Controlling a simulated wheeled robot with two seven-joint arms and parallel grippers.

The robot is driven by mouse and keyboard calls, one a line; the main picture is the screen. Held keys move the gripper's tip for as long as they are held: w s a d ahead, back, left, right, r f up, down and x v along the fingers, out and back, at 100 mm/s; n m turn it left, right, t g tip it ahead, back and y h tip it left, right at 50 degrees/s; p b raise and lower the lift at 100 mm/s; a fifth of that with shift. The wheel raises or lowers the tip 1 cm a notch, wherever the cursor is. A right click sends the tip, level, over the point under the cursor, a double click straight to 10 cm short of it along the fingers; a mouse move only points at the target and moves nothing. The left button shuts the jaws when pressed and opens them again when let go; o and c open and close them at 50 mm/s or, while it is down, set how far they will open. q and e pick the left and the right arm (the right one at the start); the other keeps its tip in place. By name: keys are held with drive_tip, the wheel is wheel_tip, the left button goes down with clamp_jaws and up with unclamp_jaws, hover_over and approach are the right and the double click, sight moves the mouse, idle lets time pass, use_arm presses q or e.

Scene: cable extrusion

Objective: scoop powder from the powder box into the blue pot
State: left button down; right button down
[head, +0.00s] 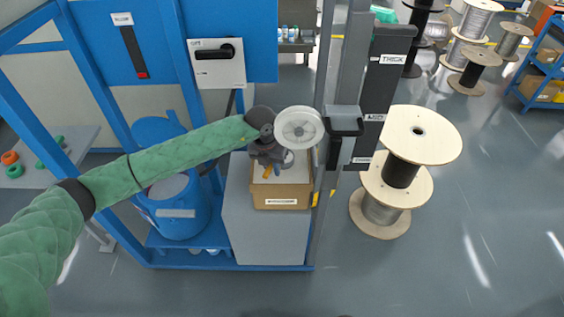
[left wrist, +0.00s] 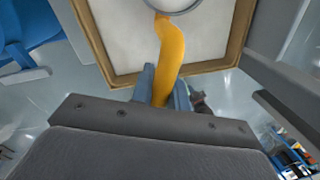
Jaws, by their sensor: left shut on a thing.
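The powder box (head: 282,201) is an open brown carton on a grey cabinet. In the left wrist view the box (left wrist: 240,35) holds white powder. My left gripper (head: 268,172) is over the box, its fingers (left wrist: 166,95) shut on the yellow handle of a scoop (left wrist: 171,50). The scoop's round head is cut off at the top of the wrist view, over the powder; I cannot tell whether it holds any. The blue pot (head: 183,222) stands left of the cabinet, its top open, partly hidden by my left arm. My right gripper is out of view.
The grey cabinet (head: 268,238) stands inside a blue frame (head: 190,258). Grey posts and a white reel (head: 299,127) are close to the gripper on the right. Wooden cable spools (head: 420,135) stand farther right. The floor in front is clear.

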use_arm(q)
drive_tip(key=shift+r, duration=0.2)
drive_tip(key=shift+r+p, duration=1.4)
drive_tip(key=shift+r, duration=3.7)
